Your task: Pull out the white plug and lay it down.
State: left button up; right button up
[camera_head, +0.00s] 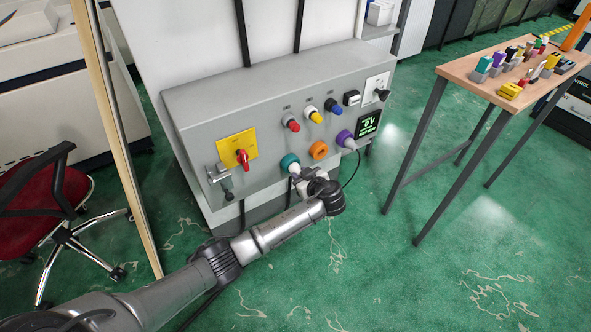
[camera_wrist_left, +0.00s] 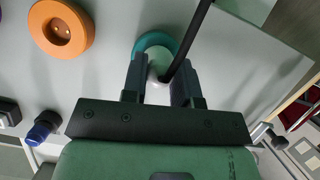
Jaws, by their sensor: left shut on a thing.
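The white plug (camera_head: 295,169) sits in the teal socket (camera_head: 288,161) on the front of the grey control box (camera_head: 230,110). In the left wrist view the white plug (camera_wrist_left: 158,88) is between the two fingers, in front of the teal ring (camera_wrist_left: 155,41), and a black cable runs from it. My left gripper (camera_head: 298,176) is shut on the plug; its fingers (camera_wrist_left: 160,85) sit on either side of it. Whether the plug is fully seated is hard to tell. My right gripper is not in view.
An empty orange socket (camera_head: 318,150), a yellow panel with a red switch (camera_head: 242,158) and a lit display (camera_head: 368,124) are nearby. A wooden table (camera_head: 463,72) with coloured parts stands right.

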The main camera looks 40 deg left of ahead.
pick_arm(q)
jog(key=shift+d, duration=0.15)
grip_shut()
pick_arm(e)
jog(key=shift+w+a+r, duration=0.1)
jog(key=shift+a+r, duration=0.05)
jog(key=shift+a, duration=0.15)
pick_arm(q)
jog(key=shift+s+d+p, duration=0.2)
jog(key=shift+d+p, duration=0.1)
jog(key=shift+d, duration=0.3)
jog(key=shift+s+d+p, duration=0.15)
jog(key=shift+d+p, duration=0.1)
jog(key=shift+d, duration=0.35)
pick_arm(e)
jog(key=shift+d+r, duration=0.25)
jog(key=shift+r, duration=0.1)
pick_arm(q)
jog(key=shift+d, duration=0.15)
jog(key=shift+s+d+p, duration=0.3)
jog(key=shift+d, duration=0.6)
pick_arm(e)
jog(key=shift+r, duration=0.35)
pick_arm(q)
jog(key=shift+d, duration=0.15)
jog(key=shift+r, duration=0.1)
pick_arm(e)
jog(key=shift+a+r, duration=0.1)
